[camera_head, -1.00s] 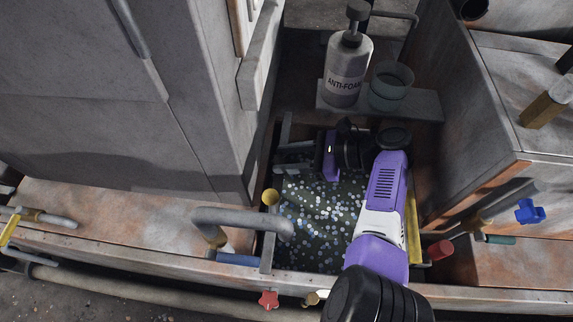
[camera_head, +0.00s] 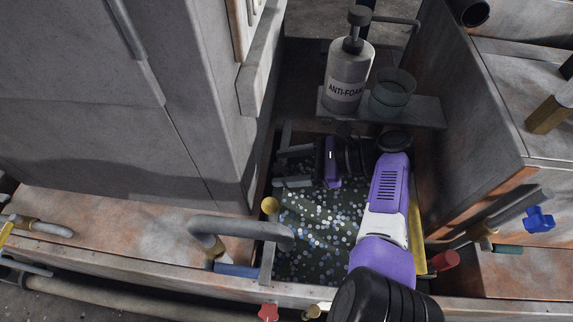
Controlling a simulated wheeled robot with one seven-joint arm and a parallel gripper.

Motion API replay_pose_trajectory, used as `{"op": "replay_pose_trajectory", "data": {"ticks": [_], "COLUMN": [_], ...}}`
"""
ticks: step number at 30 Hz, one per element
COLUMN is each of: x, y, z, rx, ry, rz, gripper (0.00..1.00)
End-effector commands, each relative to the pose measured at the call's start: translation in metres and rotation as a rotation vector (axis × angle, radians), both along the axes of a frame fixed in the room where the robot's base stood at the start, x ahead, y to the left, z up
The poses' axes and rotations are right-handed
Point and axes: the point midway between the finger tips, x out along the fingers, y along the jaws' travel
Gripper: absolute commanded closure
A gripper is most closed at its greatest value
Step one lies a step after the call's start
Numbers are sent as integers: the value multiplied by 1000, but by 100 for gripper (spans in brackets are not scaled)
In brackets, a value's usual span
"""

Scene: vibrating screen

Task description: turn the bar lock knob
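A round yellow knob (camera_head: 270,205) sits on a post at the left edge of the screen box; I cannot tell for sure that it is the bar lock knob. My purple and white arm reaches into the box, and my gripper (camera_head: 293,167) points left, above and slightly right of the yellow knob in the picture. Its two grey fingers look apart, with nothing seen between them. The fingertips are dark and close to the box's left wall; I cannot tell if they touch it. A blue knob (camera_head: 540,219) is on the right side, away from my gripper.
An anti-foam bottle (camera_head: 347,85) and a translucent cup (camera_head: 391,92) stand on a shelf behind my gripper. A bent grey pipe (camera_head: 240,228) is at front left. Speckled bubbly liquid (camera_head: 320,225) lies below the arm.

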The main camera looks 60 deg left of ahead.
Motion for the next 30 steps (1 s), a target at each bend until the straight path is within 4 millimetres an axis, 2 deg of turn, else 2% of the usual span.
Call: {"op": "replay_pose_trajectory", "data": {"ticks": [14,30], "x": [0,-4], "y": [0,-3], "z": [3,6], "rx": [1,-1], "ry": [-1,-1], "rz": [-20,-252], "gripper": [39,39]}}
